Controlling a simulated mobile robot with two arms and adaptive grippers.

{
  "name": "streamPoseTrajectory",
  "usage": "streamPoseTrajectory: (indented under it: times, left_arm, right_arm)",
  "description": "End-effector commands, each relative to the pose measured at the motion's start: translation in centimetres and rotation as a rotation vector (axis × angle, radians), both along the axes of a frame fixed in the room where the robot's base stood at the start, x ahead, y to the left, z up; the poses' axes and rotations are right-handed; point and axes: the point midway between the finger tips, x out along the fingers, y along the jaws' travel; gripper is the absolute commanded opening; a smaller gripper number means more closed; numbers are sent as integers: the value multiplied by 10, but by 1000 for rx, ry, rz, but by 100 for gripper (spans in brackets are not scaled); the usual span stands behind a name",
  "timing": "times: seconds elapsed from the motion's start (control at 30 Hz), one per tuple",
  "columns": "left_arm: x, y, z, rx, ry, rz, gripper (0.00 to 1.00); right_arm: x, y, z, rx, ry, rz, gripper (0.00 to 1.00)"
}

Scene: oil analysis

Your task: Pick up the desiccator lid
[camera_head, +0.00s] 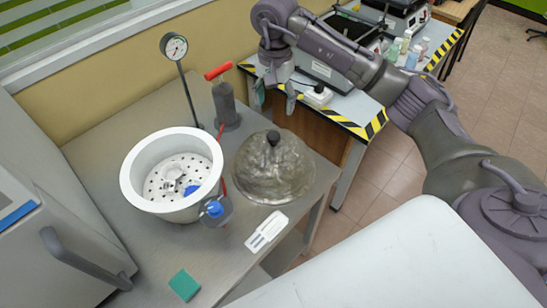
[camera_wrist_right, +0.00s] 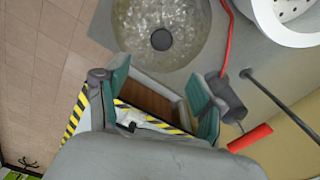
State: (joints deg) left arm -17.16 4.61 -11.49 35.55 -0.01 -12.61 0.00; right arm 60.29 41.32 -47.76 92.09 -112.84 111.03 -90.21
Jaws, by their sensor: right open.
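The desiccator lid (camera_head: 270,172) is a clear grey dome with a dark knob (camera_head: 273,138) on top. It rests on the metal table, right of the white desiccator bowl (camera_head: 130,180). In the right wrist view the lid (camera_wrist_right: 185,50) is at the top, with its knob (camera_wrist_right: 161,39) seen from above. My right gripper (camera_head: 274,102) is above and behind the lid, apart from it. Its green-padded fingers (camera_wrist_right: 160,98) are spread with nothing between them. My left gripper does not show.
A pump with a red handle (camera_head: 218,71) and a gauge on a pole (camera_head: 174,47) stand behind the bowl. A blue-knobbed valve (camera_head: 214,209), a white card (camera_head: 267,231) and a green block (camera_head: 184,285) are in front. A striped-edge table (camera_head: 375,125) is at right.

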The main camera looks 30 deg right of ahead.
Motion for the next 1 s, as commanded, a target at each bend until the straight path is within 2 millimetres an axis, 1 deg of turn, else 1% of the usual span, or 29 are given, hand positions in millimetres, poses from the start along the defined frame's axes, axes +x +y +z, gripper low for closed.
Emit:
streamPoseTrajectory:
  times: [0.03, 0.1, 0.2, 0.3, 0.47, 0.57, 0.7, 0.83, 1.0]
  left_arm:
    - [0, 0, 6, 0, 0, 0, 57]
    - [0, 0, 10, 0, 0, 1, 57]
    - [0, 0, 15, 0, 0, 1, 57]
    - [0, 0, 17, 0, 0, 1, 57]
    - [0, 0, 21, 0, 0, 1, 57]
    - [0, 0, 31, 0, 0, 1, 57]
    - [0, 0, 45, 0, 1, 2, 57]
    - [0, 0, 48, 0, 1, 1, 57]
    - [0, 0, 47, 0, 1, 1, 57]
  right_arm:
    - [-2, 0, -10, 0, 6, 1, 68]
    - [-2, 1, -24, 2, 7, 0, 68]
    - [-2, 2, -42, 3, 4, 1, 68]
    - [-1, 2, -55, 5, 2, 1, 68]
    - [-2, 3, -65, 5, 2, 1, 68]
    - [-7, 6, -74, 5, 4, 1, 68]
    - [-13, 11, -95, 6, 5, 1, 68]
    - [-11, 11, -110, 7, 1, 0, 68]
    - [-11, 10, -116, 5, -1, 1, 68]
